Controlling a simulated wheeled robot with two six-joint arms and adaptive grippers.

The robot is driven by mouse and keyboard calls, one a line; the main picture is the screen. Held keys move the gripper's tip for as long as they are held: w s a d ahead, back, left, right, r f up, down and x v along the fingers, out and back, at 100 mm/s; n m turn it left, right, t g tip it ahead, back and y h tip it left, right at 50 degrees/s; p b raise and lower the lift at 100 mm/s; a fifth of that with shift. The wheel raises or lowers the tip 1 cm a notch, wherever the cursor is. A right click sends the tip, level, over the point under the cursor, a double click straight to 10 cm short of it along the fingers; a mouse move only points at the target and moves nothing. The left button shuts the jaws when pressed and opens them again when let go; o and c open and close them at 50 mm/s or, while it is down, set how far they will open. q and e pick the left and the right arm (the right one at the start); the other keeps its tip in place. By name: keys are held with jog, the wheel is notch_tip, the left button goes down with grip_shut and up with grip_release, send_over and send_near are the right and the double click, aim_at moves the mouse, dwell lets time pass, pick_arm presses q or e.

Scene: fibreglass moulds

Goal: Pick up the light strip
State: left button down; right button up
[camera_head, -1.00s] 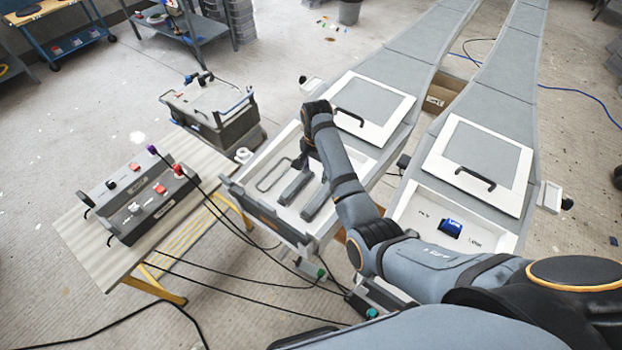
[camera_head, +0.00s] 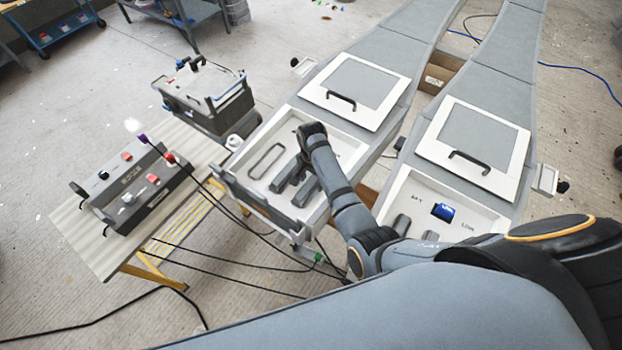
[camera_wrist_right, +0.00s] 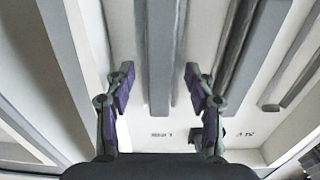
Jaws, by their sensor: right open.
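Dark grey strips lie in the left white tray (camera_head: 240,166). One strip (camera_head: 286,176) and a second strip (camera_head: 306,191) lie side by side. I cannot tell by look which is the light strip. My right gripper (camera_head: 301,160) is over this tray, mostly hidden under its wrist in the head view. In the right wrist view the right gripper (camera_wrist_right: 160,85) is open, with a grey strip (camera_wrist_right: 160,45) running between its two fingers, apart from both. Another strip (camera_wrist_right: 238,40) lies to the right of the fingers. My left gripper is not in view.
A white panel with a black handle (camera_head: 341,100) lies behind the tray. The right tray holds a blue item (camera_head: 444,211) and short dark pieces (camera_head: 402,224). A control box (camera_head: 135,186) stands on a table at left, with cables hanging from it.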

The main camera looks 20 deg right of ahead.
jog(key=shift+a, duration=0.2)
jog(key=shift+c, duration=0.2)
jog(key=shift+s+a+r, duration=0.2)
jog(key=shift+s+r, duration=0.05)
jog(key=shift+s, duration=0.05)
jog(key=c, duration=0.5)
jog(key=shift+d+f, duration=0.1)
jog(key=shift+d, duration=0.05)
grip_shut()
jog(key=shift+w, duration=0.1)
